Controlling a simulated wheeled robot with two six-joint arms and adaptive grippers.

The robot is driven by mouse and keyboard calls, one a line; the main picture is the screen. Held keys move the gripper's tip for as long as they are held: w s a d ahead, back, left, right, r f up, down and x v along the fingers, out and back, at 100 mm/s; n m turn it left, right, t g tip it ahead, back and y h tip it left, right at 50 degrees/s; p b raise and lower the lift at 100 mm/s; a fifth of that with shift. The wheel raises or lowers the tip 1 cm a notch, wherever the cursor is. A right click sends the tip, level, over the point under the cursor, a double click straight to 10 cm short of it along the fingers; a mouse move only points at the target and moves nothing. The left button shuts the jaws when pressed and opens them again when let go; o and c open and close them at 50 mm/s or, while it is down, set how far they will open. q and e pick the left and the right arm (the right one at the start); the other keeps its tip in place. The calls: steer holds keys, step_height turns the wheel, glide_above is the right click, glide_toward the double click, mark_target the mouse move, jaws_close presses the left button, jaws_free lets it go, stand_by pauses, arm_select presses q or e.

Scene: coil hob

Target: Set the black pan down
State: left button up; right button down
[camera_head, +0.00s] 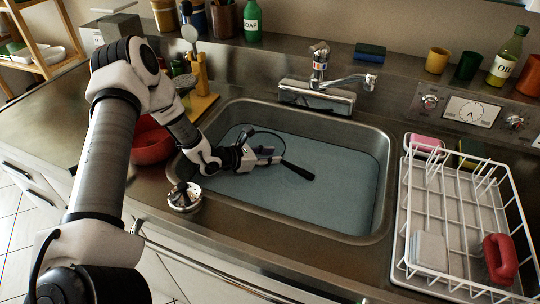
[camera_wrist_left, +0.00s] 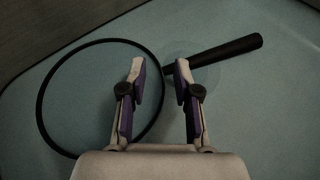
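The black pan (camera_head: 298,171) is in the sink (camera_head: 330,205), in the blue-grey water or on the basin floor; I cannot tell which. Its dark handle points to the lower right in the head view. In the left wrist view the pan (camera_wrist_left: 232,48) shows as a thin black rim at left and a thick handle at upper right. My left gripper (camera_head: 270,156) is low in the sink at the pan. In the wrist view its two fingers (camera_wrist_left: 160,70) are apart, with the joint of rim and handle showing between them. My right gripper is not in view.
The faucet (camera_head: 320,68) stands behind the sink. A white wire dish rack (camera_head: 455,206) with a red mug (camera_head: 499,259) is at right. A red bowl (camera_head: 150,142) is left of the sink, partly behind my arm. The sink's right part is clear.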

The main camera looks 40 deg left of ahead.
arm_select(q)
steer(key=shift+r, duration=0.15)
steer(key=shift+s+a+r+p, duration=0.1)
steer(key=shift+a+r+p, duration=0.05)
steer(key=shift+r+p, duration=0.3)
steer(key=shift+s+a+r+p, duration=0.1)
steer(key=shift+r+p, duration=0.15)
steer(key=shift+p, duration=0.25)
steer(key=p+v, duration=0.4)
steer(key=v, duration=0.7)
steer(key=shift+s, duration=0.2)
steer(key=shift+f, duration=0.1)
